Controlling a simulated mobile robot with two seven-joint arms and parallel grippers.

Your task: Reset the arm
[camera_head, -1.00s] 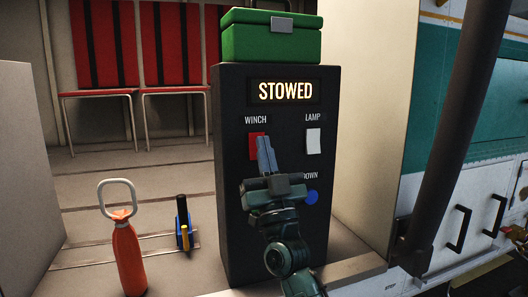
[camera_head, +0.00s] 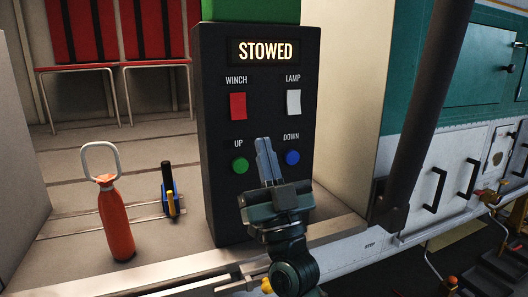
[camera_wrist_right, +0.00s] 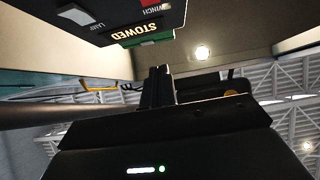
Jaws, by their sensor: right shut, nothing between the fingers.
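My right gripper (camera_head: 266,160) is shut and empty, in front of the lower part of a black control panel (camera_head: 222,205) in the head view. Its fingers point up, between the green UP button (camera_head: 240,166) and the blue DOWN button (camera_head: 292,157). The panel's display (camera_head: 265,51) reads STOWED. Below the display are a red WINCH switch (camera_head: 238,106) and a white LAMP switch (camera_head: 293,102). In the right wrist view the shut fingers (camera_wrist_right: 160,85) show below the panel (camera_wrist_right: 120,18). My left gripper is not in view.
A green box (camera_head: 250,10) sits on the panel. An orange bottle (camera_head: 115,222) with a grey loop and a small blue and black tool (camera_head: 169,190) stand on the floor at left. A dark pole (camera_head: 420,110) rises at right. Red seats (camera_head: 85,30) are behind.

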